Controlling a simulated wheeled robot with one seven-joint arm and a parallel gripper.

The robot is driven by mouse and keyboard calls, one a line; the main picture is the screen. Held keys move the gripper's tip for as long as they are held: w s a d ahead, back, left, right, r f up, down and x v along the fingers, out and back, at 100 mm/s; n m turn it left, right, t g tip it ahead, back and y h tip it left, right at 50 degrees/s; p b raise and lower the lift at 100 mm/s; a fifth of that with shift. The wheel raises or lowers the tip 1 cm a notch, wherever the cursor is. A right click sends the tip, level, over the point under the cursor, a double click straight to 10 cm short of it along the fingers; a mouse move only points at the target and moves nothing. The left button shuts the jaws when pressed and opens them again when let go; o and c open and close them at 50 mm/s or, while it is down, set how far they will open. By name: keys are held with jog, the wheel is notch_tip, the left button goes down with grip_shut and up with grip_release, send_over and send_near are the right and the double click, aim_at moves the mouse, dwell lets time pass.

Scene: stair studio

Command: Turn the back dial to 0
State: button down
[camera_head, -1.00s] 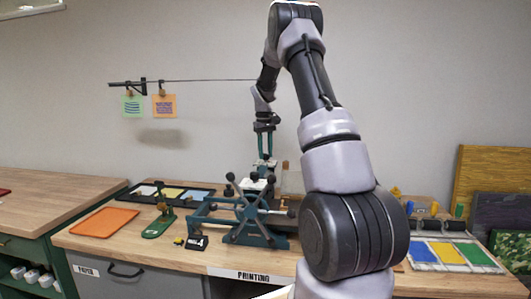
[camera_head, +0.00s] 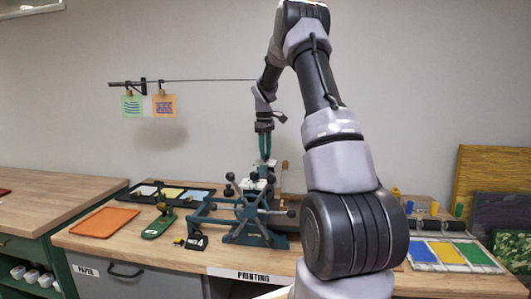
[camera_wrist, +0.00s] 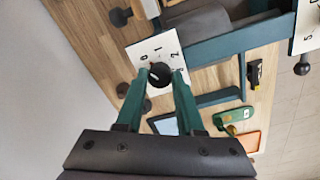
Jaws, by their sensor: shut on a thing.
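The back dial is a dark round knob (camera_wrist: 158,74) on a white plate (camera_wrist: 136,50) marked 0, 1 and 2 along the edge that shows. My gripper (camera_wrist: 160,76) is shut on this knob, with one green finger on each side. In the head view my gripper (camera_head: 265,159) points down at the rear of the teal press (camera_head: 247,211), and the knob is hidden there. Another numbered plate (camera_wrist: 306,28) shows at the right edge of the wrist view.
The press has a spoked wheel with dark ball ends (camera_head: 250,208). An orange tray (camera_head: 104,222), a green tool (camera_head: 158,226) and a black tray (camera_head: 170,193) lie to its left. A line with two hanging cards (camera_head: 164,106) runs along the wall behind.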

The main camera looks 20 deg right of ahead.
jog(key=c, duration=0.5)
grip_release()
notch_tip(320, 180, up, 11)
jog(key=shift+s+a+f, duration=0.1)
jog(key=shift+a, duration=0.05)
dwell(0.4)
